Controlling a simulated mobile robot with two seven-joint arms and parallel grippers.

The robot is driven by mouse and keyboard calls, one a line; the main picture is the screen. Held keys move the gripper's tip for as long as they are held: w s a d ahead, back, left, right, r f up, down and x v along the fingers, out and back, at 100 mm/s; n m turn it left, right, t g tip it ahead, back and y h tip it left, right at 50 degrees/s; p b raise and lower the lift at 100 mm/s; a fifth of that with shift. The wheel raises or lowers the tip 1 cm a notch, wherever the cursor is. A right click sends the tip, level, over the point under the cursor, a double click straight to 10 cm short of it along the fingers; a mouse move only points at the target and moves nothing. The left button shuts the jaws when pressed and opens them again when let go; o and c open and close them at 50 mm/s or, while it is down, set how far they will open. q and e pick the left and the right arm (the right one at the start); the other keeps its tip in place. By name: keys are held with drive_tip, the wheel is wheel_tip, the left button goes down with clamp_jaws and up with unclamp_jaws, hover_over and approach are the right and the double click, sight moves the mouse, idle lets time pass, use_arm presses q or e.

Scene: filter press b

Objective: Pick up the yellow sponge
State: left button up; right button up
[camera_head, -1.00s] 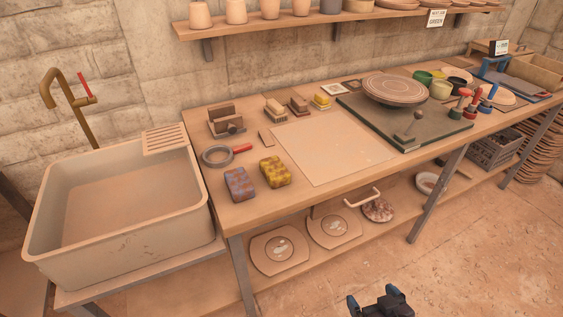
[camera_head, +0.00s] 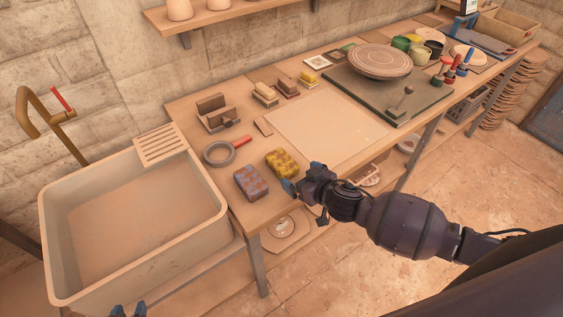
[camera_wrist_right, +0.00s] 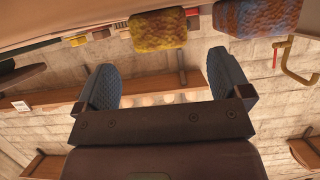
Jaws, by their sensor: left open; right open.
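The yellow sponge (camera_head: 281,163), mottled with brown, lies on the wooden table near its front edge. It also shows in the right wrist view (camera_wrist_right: 158,30), ahead of the fingertips and between their lines. My right gripper (camera_head: 301,177) is open and empty, just right of and in front of the sponge, with a gap visible in the right wrist view (camera_wrist_right: 162,72). My left gripper (camera_head: 128,310) is open at the bottom edge of the head view, mostly cut off, in front of the sink.
A blue-brown sponge (camera_head: 251,182) lies just left of the yellow one. A grey ring with red handle (camera_head: 220,153) sits behind it, and a pale board (camera_head: 330,130) lies to the right. A sink (camera_head: 130,225) stands at the left. The table's front edge is close.

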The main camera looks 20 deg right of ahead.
sight(292, 171)
drive_tip(key=shift+x, duration=3.55)
drive_tip(key=shift+s+a+f, duration=0.1)
drive_tip(key=shift+c, duration=0.2)
drive_tip(key=c, duration=1)
